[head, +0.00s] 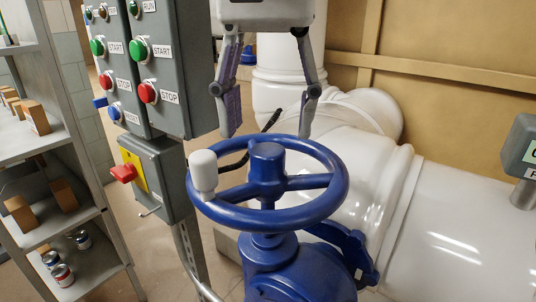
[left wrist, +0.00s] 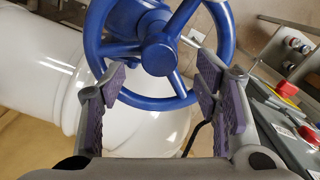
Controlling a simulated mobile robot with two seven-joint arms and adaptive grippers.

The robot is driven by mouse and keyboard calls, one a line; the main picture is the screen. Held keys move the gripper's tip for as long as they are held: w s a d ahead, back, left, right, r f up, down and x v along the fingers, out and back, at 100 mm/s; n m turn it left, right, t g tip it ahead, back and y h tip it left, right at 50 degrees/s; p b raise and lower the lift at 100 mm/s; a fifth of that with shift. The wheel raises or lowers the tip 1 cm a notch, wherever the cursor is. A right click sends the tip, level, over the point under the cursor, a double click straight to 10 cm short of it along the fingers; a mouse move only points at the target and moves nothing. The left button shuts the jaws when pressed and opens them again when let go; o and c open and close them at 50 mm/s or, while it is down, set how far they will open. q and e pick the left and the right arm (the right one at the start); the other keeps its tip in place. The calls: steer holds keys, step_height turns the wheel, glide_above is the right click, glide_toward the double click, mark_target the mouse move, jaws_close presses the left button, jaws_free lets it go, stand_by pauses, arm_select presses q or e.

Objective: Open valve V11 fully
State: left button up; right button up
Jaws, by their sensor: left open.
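A blue valve handwheel (head: 267,165) sits nearly level on a blue valve body (head: 285,270) in the middle of the head view. A white knob (head: 203,173) stands upright on the left of its rim. No V11 tag is legible. My left gripper (head: 268,132) is open and empty, pointing down, its fingertips at the far rim of the wheel in the head view; I cannot tell whether they touch it. In the left wrist view the wheel (left wrist: 158,55) shows beyond and between the purple-padded fingers (left wrist: 150,90). My right gripper is not in view.
A grey control box (head: 150,60) with green and red buttons stands left of the wheel, with a red switch (head: 123,173) below it. A shelf (head: 50,140) is at far left. Large white pipes (head: 460,220) run behind and right. A grey-green sign (head: 524,150) is at right.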

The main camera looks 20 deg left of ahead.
mark_target(267, 149)
arm_select(q)
steer(key=shift+r, duration=0.4)
steer(key=m, duration=0.4)
steer(key=shift+m, duration=0.4)
steer(key=shift+s+f, duration=0.1)
steer(key=shift+f, duration=3.2)
